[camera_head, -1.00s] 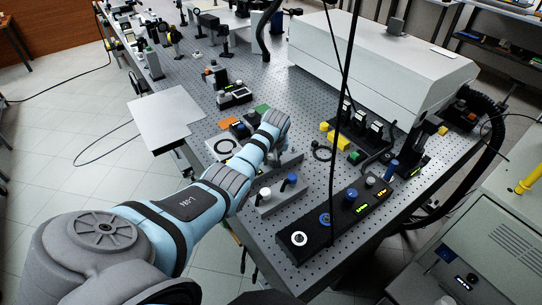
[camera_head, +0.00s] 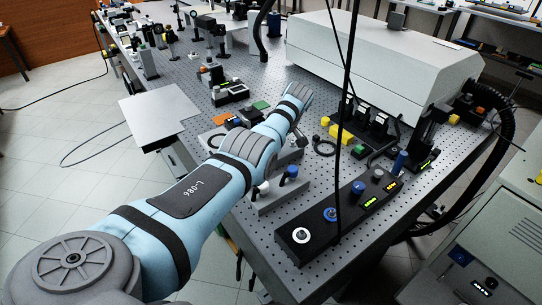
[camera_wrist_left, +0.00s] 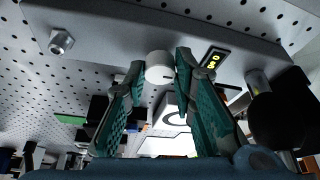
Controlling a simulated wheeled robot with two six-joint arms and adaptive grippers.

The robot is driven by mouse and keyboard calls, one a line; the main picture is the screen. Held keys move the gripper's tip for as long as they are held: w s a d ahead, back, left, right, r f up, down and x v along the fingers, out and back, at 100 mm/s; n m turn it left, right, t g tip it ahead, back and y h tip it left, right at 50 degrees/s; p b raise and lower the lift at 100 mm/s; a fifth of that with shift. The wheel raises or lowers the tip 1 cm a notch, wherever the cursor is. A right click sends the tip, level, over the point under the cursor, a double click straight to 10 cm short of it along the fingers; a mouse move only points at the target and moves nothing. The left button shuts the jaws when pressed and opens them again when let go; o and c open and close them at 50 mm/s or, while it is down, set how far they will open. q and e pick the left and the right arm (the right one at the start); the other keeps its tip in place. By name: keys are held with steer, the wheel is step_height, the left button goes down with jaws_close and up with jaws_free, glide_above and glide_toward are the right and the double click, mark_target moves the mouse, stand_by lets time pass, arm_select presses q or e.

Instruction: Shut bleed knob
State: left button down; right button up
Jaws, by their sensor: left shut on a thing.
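A pale round knob (camera_wrist_left: 158,68) with a small dark mark on its side sits on a grey panel (camera_wrist_left: 110,30) in the left wrist view. My left gripper (camera_wrist_left: 160,75) has its two teal-padded fingers on either side of this knob, shut on it. A small display (camera_wrist_left: 214,58) with yellow characters is beside the knob on the right. In the head view my left arm reaches across the table and hides most of the gripper and the knob it holds. I cannot read a label on the knob. My right gripper is not in view.
A grey block with a blue-topped knob (camera_head: 291,171) stands near the arm. A black control box (camera_head: 318,232) with several knobs lies to the right. A dark cable (camera_head: 347,120) hangs in front. A large white housing (camera_head: 375,70) stands behind on the perforated table (camera_head: 222,140).

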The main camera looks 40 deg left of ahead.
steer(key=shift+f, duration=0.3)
arm_select(q)
steer(key=c, duration=1.3)
jaws_free()
steer(key=shift+c, duration=0.2)
steer(key=shift+r, duration=0.15)
steer(key=v, duration=1.1)
steer(key=shift+r, duration=0.35)
